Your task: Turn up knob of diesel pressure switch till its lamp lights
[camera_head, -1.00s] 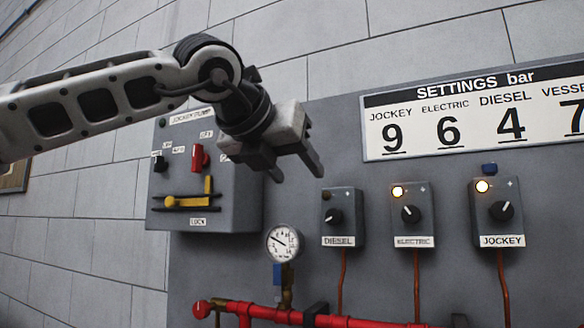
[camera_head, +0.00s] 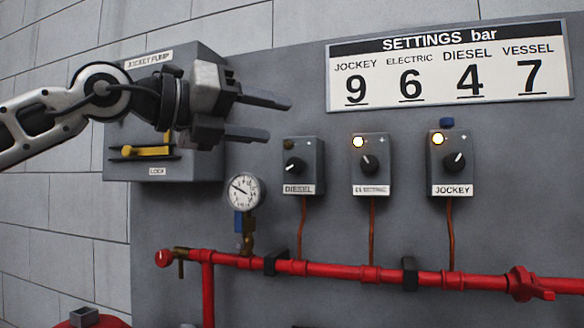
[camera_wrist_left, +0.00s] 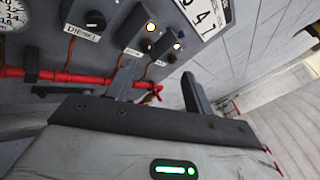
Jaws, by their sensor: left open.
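The diesel pressure switch (camera_head: 304,165) is a grey box with a black knob (camera_head: 295,166) and a DIESEL label. Its lamp is dark. The electric switch (camera_head: 371,166) and the jockey switch (camera_head: 452,163) to its right have lit lamps. My left gripper (camera_head: 278,119) is open and empty, its fingers pointing right, up and to the left of the diesel switch and apart from it. In the left wrist view the diesel knob (camera_wrist_left: 95,19) shows at the upper left, outside the fingers (camera_wrist_left: 160,86). My right gripper is not in view.
The settings board (camera_head: 450,68) reads diesel 4. A red pipe (camera_head: 340,270) runs below the switches. The jockey pump box (camera_head: 190,168) is behind my left arm.

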